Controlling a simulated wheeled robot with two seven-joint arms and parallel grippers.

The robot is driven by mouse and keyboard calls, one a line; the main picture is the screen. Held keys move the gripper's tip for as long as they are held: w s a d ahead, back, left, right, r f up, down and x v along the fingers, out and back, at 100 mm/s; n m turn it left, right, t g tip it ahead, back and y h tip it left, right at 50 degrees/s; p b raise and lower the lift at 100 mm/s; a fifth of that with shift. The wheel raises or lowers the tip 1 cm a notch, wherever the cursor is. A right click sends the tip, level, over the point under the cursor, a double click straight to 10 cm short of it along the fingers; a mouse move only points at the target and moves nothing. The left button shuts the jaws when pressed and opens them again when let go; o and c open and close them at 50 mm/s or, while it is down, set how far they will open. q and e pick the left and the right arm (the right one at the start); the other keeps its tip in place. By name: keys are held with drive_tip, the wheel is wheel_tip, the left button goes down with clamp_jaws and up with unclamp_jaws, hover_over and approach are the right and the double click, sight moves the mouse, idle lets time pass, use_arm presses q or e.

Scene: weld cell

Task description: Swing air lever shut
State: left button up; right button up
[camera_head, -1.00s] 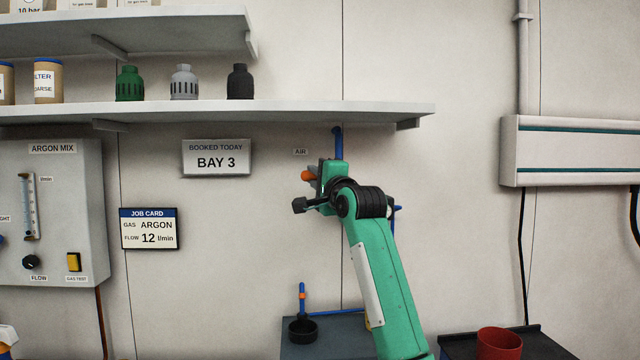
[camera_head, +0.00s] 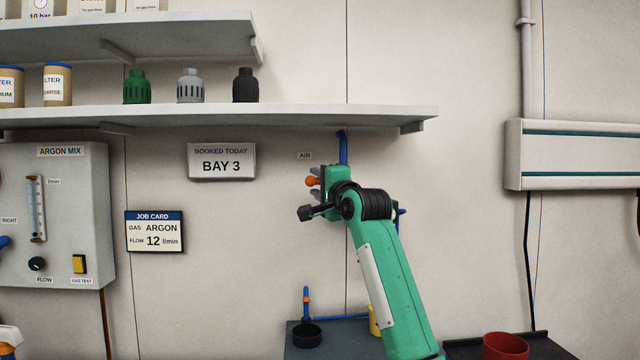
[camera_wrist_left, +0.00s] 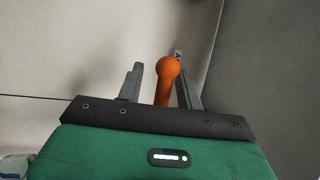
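The air lever (camera_head: 312,181) shows as an orange knob just below the AIR label (camera_head: 304,156), beside the blue air pipe (camera_head: 342,148). My left gripper (camera_head: 316,184) is at the lever, and my wrist hides the valve body. In the left wrist view the orange lever (camera_wrist_left: 167,82) stands between the two grey fingers of my left gripper (camera_wrist_left: 162,88). The fingers are apart, with a clear gap on the lever's left side; the right finger looks close to it, and I cannot tell whether it touches. My right gripper is not in view.
Left on the wall are the argon panel (camera_head: 75,215) and the job card (camera_head: 154,231).

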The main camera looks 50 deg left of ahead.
use_arm(q)
drive_tip(key=shift+s+r, duration=0.15)
drive_tip(key=shift+s, duration=0.05)
